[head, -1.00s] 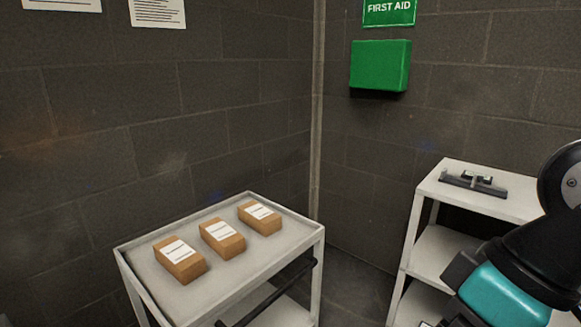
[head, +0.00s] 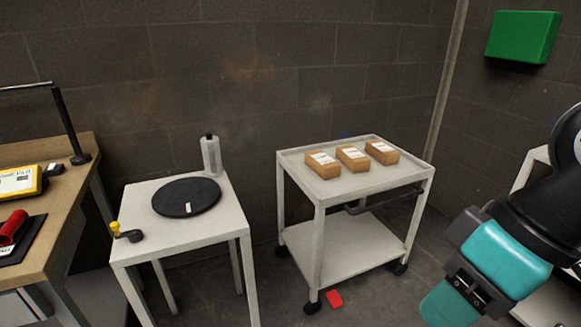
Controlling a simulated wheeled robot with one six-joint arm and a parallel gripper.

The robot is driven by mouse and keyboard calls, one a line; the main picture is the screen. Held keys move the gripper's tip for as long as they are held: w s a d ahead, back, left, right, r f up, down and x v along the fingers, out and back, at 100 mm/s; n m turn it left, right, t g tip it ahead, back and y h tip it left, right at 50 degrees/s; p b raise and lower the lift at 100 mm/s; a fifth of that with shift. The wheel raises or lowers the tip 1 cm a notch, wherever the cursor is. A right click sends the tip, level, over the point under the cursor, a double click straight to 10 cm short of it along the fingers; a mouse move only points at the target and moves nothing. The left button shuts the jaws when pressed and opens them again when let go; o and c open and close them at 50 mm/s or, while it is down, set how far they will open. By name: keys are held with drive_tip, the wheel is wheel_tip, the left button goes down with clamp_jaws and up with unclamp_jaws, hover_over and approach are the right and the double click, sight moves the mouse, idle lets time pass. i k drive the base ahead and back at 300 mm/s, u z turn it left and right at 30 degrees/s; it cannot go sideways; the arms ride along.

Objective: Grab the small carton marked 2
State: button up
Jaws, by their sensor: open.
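Three small brown cartons with white labels stand in a row on the top of a white trolley (head: 350,195). They are the left carton (head: 323,170), the middle carton (head: 352,166) and the right carton (head: 382,158). The print on the labels is too small to read, so I cannot tell which one is marked 2. My arm shows at the right edge, apart from the trolley. My gripper's fingers are outside the picture.
A white table (head: 225,222) left of the trolley holds a black disc (head: 186,197) and a clear bottle (head: 211,157). A wooden bench (head: 62,225) stands far left. A red piece (head: 334,299) lies on the floor by the trolley. A green box (head: 523,37) hangs on the right wall.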

sight(379, 151)
drive_tip(key=u, duration=0.3)
drive_tip(key=k, duration=0.2)
drive_tip(key=z, duration=1.35)
drive_tip(key=i, duration=1.25)
drive_tip(key=u, duration=0.7)
drive_tip(key=i, duration=0.55)
drive_tip(key=u, duration=0.7)
